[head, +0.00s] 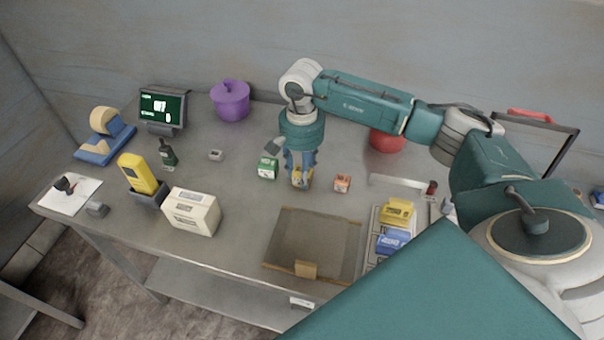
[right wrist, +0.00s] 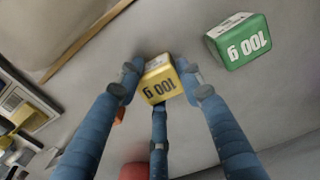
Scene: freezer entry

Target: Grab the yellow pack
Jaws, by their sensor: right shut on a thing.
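The yellow pack (right wrist: 158,84), marked "100 g", sits between the blue fingers of my right gripper (right wrist: 162,76) in the right wrist view. The fingers are shut on it. In the head view my right gripper (head: 300,172) points down at the middle of the table, and its fingers hide most of the yellow pack (head: 303,180). I cannot tell whether the pack touches the table. My left gripper is not in view.
A green pack (head: 267,168) stands just left of the gripper, an orange pack (head: 342,183) just right. A tray (head: 374,251) at right holds another yellow pack (head: 397,211) and a blue pack (head: 391,241). A shallow brown-edged bin (head: 312,240) lies in front.

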